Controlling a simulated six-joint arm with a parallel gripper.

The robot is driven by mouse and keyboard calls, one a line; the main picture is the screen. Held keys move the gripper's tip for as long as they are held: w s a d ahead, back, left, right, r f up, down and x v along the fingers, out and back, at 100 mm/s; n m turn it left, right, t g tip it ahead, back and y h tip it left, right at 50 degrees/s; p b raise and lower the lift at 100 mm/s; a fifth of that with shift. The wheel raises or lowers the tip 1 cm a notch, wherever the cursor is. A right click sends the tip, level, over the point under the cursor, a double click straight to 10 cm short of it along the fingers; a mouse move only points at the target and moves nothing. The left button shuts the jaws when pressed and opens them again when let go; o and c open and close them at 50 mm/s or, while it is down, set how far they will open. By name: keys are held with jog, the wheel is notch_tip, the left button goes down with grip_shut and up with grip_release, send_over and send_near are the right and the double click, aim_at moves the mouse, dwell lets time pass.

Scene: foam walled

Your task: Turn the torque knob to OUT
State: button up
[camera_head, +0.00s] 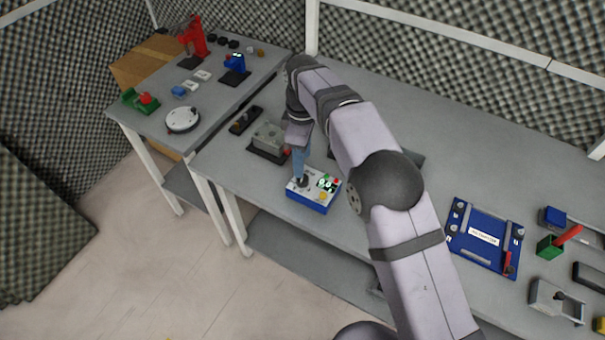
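A small blue box with a white top (317,201) stands near the front edge of the long grey bench. A dark knob (303,182) sits on the left part of its top; I take it for the torque knob. Its markings, OUT included, are too small to read. My gripper (301,175) points down from above with its bluish fingers right at the knob, covering part of it. I cannot tell whether the fingers touch the knob or are closed on it.
A grey block on a dark base (270,138) stands close behind left of the box. My arm crosses the bench and hides its middle. A blue fixture plate (484,238) lies to the right. A second table (150,110) with several devices adjoins at left.

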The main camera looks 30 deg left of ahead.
aim_at(303, 181)
jog(key=shift+f+p, duration=1.15)
jog(key=shift+f, duration=2.5)
jog(key=c, duration=1.1)
